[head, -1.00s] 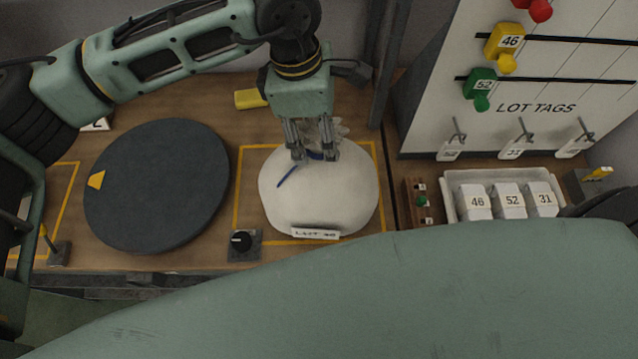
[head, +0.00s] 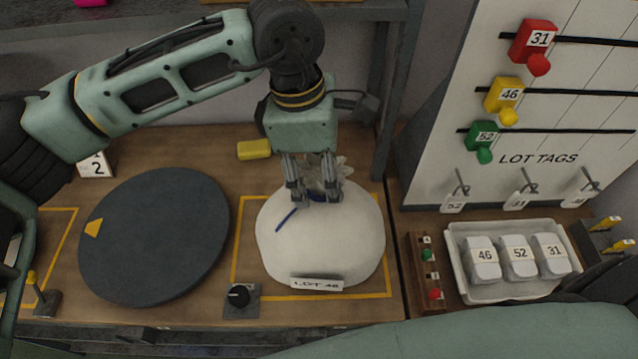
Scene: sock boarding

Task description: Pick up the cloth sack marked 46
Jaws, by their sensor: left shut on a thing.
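The cloth sack (head: 325,243) is a round white bag with a gathered neck and a blue cord. Its front tag (head: 317,284) appears to read LOT 46. It is upright over a yellow-outlined square on the wooden bench; I cannot tell whether its base touches the bench. My left gripper (head: 314,196) comes down from above and is shut on the sack's gathered neck, with the ruffled top showing behind the fingers. My right gripper is not in view.
A dark round disc (head: 155,238) lies left of the sack. At right are a white tray (head: 462,288) of numbered pieces, a button box (head: 420,270) and the lot tags board (head: 560,180).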

